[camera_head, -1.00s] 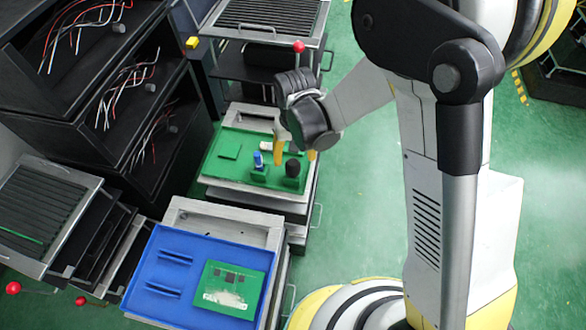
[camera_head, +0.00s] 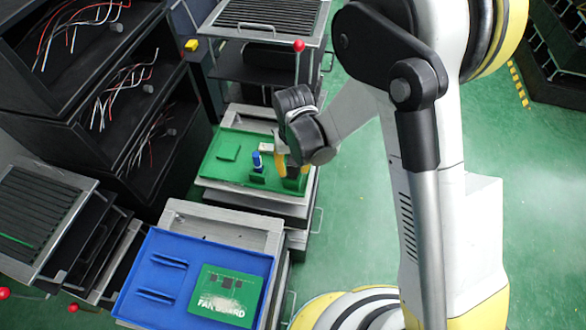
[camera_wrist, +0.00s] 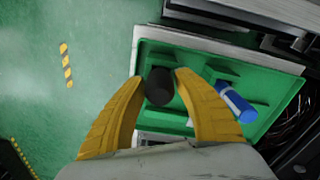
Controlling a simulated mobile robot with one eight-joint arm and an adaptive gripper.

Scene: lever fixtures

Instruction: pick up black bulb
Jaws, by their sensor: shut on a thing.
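The black bulb (camera_wrist: 159,87) sits between the yellow fingers of my gripper (camera_wrist: 160,84) in the wrist view, with both fingertips against its sides. The jaws are shut on it. In the head view my gripper (camera_head: 293,170) points down over the right part of the green tray (camera_head: 225,172), and the bulb is mostly hidden behind the fingers. A green block (camera_head: 295,183) shows just below the fingertips. I cannot tell whether the bulb still touches the tray.
A blue cylinder (camera_head: 257,161) stands in the green tray left of my gripper; the wrist view shows it too (camera_wrist: 236,103). A blue tray (camera_head: 150,272) with a green board (camera_head: 226,296) is nearer. A red-knobbed lever (camera_head: 299,46) rises behind. Green floor lies open at right.

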